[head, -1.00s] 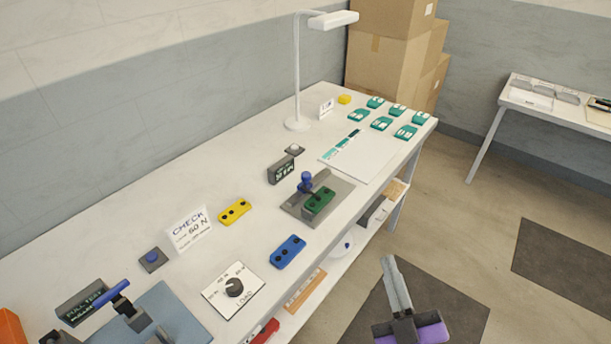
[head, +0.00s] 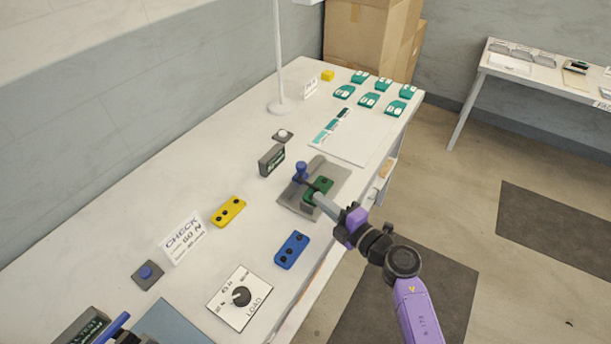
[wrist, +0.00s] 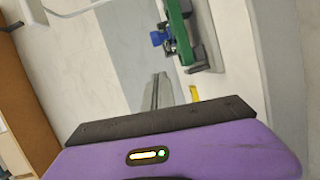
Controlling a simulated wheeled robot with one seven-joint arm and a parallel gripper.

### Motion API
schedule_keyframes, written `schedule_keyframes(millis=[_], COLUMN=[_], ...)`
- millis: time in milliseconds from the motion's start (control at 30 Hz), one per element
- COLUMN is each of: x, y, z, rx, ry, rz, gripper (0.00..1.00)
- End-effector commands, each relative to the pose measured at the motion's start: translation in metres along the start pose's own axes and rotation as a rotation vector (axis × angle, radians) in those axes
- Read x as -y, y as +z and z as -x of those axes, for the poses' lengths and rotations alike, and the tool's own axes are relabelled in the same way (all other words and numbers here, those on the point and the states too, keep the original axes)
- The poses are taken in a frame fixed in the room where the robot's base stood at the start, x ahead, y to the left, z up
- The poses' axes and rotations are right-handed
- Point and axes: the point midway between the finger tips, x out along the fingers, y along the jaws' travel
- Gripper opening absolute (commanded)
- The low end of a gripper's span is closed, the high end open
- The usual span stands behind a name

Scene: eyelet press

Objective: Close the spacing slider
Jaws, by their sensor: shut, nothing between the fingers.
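The grey fixture plate (head: 331,172) on the bench carries a green block with dark holes (head: 319,188) and a blue knob (head: 300,171) at its far left side. I cannot tell which part is the spacing slider. My gripper (head: 317,199) is shut and empty, its tip by the near edge of the green block. I cannot tell whether it touches. In the wrist view the shut fingers (wrist: 158,82) point toward the blue knob (wrist: 158,38) and the green block (wrist: 180,35), with a visible gap in the picture.
A small display box (head: 272,160) stands behind the fixture. A blue block (head: 291,250), a yellow block (head: 228,211) and a load dial (head: 240,298) lie nearer. A white sheet (head: 357,140) and several teal pieces occupy the far end. The bench's front edge runs under my arm.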

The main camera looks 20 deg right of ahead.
Motion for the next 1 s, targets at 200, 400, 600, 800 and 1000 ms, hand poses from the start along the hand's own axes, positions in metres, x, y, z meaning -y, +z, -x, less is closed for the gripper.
schedule_keyframes(millis=[200, 400, 600, 800, 1000], x=[0.000, 0.001, 0.001, 0.000, -0.001], y=[0.000, 0.006, 0.023, 0.028, 0.029], z=[-0.045, -0.079, -0.095, -0.100, -0.101], rx=[-0.002, 0.001, 0.002, 0.001, 0.001], ry=[0.001, 0.002, 0.001, 0.001, 0.002], rz=[0.003, 0.002, 0.000, -0.001, -0.001], gripper=[0.00, 0.00, 0.00, 0.00, 0.00])
